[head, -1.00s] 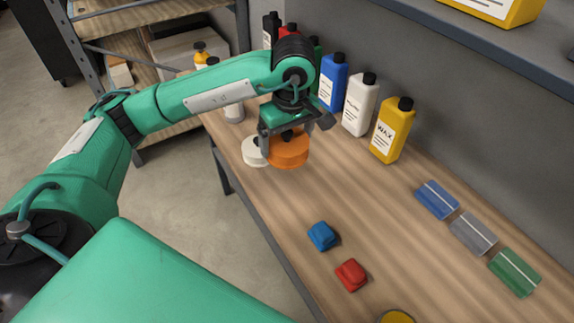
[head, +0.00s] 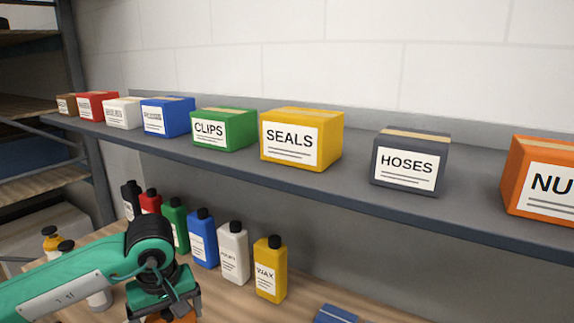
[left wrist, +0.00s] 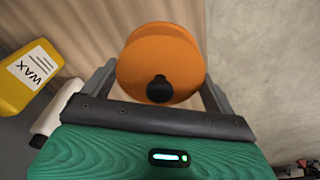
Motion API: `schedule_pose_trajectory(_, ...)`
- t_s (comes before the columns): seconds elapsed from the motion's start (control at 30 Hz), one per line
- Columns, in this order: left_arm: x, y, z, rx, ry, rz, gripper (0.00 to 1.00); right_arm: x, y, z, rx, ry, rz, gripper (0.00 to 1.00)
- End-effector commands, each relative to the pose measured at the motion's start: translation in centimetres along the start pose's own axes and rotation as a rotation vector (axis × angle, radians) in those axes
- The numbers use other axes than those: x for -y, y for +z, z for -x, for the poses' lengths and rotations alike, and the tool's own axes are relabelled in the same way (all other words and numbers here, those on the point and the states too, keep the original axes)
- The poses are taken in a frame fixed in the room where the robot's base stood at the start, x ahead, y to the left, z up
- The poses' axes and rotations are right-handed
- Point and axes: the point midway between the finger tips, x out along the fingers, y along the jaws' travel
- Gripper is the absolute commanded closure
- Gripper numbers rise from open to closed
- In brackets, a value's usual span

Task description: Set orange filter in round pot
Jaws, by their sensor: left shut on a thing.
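The orange filter is a round disc with a black knob. It shows in the left wrist view (left wrist: 160,50), held between the two fingers of my left gripper (left wrist: 158,85). In the head view only a sliver of the orange filter (head: 172,319) shows at the bottom edge, under my left gripper (head: 165,305). My left gripper is shut on it, and in the left wrist view wooden bench top shows behind it. I cannot make out a round pot in either current view. My right gripper is not in view.
Several bottles line the bench's back, including a yellow wax bottle (head: 270,270) and a white bottle (head: 234,253), right of my left gripper. A shelf (head: 350,195) with labelled boxes, such as the yellow seals box (head: 300,140), runs above. A blue item (head: 335,314) lies at the bottom.

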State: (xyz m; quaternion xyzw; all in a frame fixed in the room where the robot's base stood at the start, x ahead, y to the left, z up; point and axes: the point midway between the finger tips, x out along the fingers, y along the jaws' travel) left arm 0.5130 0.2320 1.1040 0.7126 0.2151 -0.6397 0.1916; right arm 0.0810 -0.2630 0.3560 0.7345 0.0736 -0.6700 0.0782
Motion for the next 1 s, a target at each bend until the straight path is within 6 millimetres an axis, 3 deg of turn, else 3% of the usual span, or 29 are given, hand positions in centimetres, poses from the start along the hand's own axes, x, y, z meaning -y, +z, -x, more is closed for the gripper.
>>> schedule_pose_trajectory(0.2,-0.7,1.3,-3.2,-0.003,0.038,-0.335,0.35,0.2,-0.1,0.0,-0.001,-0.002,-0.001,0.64)
schedule_pose_trajectory(0.4,-1.1,2.1,-4.8,-0.010,0.062,-0.525,0.35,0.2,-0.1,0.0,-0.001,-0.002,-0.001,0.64)
schedule_pose_trajectory(1.0,-1.2,2.2,-5.2,-0.014,0.069,-0.581,0.35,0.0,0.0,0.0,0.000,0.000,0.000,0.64)
